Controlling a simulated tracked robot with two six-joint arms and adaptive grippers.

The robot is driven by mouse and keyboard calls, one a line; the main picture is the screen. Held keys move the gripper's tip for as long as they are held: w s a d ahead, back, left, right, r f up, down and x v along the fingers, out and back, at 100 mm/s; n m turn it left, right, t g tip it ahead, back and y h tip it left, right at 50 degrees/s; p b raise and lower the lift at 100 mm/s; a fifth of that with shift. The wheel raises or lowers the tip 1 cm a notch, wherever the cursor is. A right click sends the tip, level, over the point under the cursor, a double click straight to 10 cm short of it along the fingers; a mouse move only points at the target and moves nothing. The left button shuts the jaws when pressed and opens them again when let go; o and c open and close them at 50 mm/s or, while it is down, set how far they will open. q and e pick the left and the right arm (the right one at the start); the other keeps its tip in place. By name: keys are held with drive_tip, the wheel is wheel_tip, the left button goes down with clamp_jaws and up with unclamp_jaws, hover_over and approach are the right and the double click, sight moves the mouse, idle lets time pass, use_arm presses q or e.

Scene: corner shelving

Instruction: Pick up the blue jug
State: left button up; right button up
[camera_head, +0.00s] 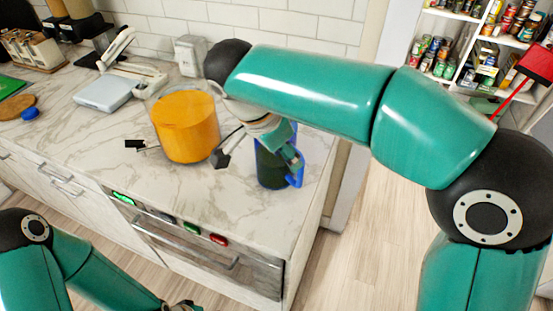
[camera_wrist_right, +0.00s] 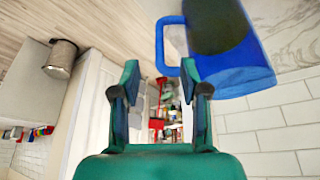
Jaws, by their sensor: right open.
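The blue jug (camera_head: 275,181) stands upright on the marble counter near its right end in the head view. Its handle faces right, and a dark area shows on its body. My right gripper (camera_head: 289,154) is over the jug from above and partly hides it. In the right wrist view the jug (camera_wrist_right: 236,76) is at the top right, and its handle lies by the tips of my open right gripper (camera_wrist_right: 160,72), with no clear grip on it. My left gripper (camera_head: 181,305) is only a small part at the bottom edge; its fingers cannot be made out.
A clear container with orange contents (camera_head: 186,128) stands left of the jug. A white kitchen scale (camera_head: 104,92) and a green board (camera_head: 10,86) are farther left. The tiled wall (camera_head: 290,25) is behind. Counter in front of the jug is clear. Shelves (camera_head: 460,50) stand at the right.

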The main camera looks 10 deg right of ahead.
sight(298, 176)
drive_tip(key=shift+p+x, duration=0.75)
drive_tip(key=shift+x, duration=4.8)
clamp_jaws()
drive_tip(key=shift+r, duration=0.15)
